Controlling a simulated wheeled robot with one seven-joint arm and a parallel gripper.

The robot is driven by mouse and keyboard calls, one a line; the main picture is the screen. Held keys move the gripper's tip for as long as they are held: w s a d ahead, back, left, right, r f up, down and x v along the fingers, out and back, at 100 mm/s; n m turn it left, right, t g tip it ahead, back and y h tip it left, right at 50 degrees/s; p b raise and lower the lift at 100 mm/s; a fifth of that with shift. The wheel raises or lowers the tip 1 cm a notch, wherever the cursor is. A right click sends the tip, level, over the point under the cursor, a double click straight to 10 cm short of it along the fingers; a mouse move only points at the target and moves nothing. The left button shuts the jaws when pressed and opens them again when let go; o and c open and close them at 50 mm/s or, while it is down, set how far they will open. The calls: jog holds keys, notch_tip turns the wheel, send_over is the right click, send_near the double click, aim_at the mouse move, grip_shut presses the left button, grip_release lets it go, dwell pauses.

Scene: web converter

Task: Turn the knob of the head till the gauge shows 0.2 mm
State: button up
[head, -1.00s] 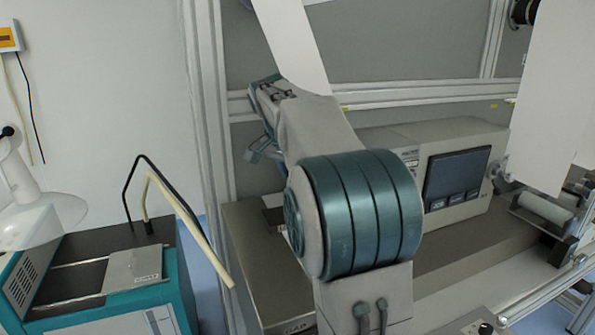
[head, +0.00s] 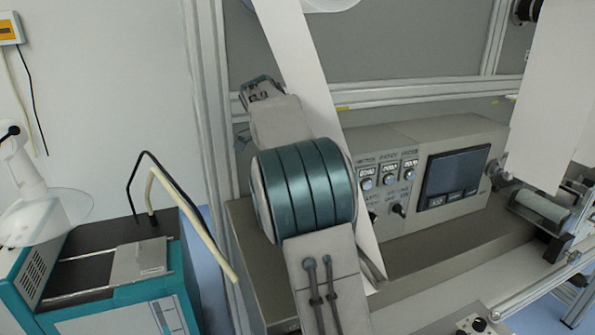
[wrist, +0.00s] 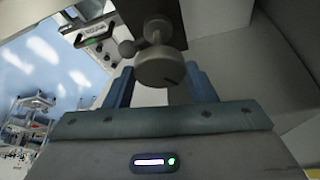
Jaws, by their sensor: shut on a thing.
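A round grey knob (wrist: 160,68) with a small dark mark on its face shows in the wrist view. It sits on a grey head (wrist: 158,30) with a smaller round part to its left. The blue fingers of my gripper (wrist: 160,84) stand on both sides of the knob and are shut on it. In the head view my arm covers most of this spot, and I cannot make out the knob or the fingertips there. No gauge reading is legible in either view.
A grey console (head: 425,140) with small displays, switches and a dark screen (head: 455,176) stands to the right. A white web (head: 303,60) runs down behind my arm. A teal-and-black machine (head: 95,270) with bent tubes stands at left.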

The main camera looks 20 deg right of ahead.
dwell(0.6)
jog(key=o, duration=0.7)
jog(key=shift+r, duration=0.1)
jog(key=p+v, duration=0.2)
jog(key=v, duration=1.1)
jog(key=shift+w+r, duration=0.2)
jog(key=shift+r, duration=0.1)
